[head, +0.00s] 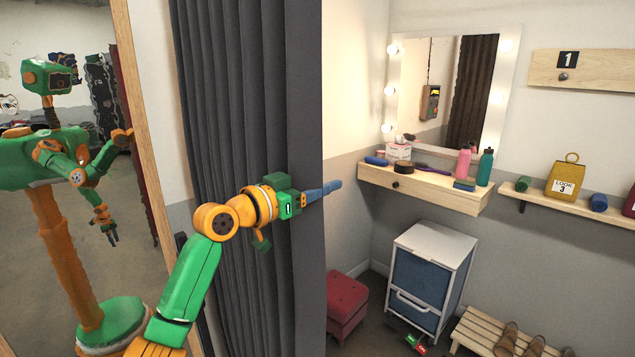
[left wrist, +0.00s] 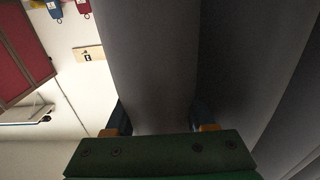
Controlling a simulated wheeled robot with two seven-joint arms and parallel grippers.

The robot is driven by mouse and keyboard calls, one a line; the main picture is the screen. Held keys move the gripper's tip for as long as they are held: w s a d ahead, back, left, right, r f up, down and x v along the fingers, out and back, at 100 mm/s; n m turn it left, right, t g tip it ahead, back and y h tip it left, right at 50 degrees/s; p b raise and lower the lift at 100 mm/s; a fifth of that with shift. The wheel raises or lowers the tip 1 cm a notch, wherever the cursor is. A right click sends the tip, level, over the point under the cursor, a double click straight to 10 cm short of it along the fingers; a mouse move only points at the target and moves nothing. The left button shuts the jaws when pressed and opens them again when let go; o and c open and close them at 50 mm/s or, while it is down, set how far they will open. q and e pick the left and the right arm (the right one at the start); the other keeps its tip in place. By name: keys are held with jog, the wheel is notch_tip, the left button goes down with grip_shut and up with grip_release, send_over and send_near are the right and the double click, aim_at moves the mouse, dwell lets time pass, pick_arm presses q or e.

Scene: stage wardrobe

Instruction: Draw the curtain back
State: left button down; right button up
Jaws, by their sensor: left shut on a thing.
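The dark grey curtain (head: 250,90) hangs in long vertical folds left of centre in the head view. My left gripper (head: 325,189) is at the curtain's right edge, at about mid-height of the picture, with its blue fingers pointing right. In the left wrist view, a thick fold of the curtain (left wrist: 150,60) runs between the two fingers of my left gripper (left wrist: 161,118), which are shut on it. The fingertips are partly hidden by the cloth. My right gripper does not show directly.
A tall mirror with a wooden frame (head: 133,110) stands at left and reflects my body. Beyond the curtain are a red stool (head: 347,300), a drawer unit (head: 430,275), a vanity shelf (head: 425,190) with bottles, a lit mirror (head: 440,85) and a slatted bench (head: 490,333).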

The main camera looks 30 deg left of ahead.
pick_arm(q)
jog(key=shift+w+a, duration=0.15)
jog(key=shift+a, duration=0.15)
jog(key=shift+c, duration=1.2)
grip_release()
jog(key=shift+d, duration=0.15)
jog(key=b+v, duration=0.4)
jog(key=v, duration=0.3)
jog(key=shift+f, duration=0.1)
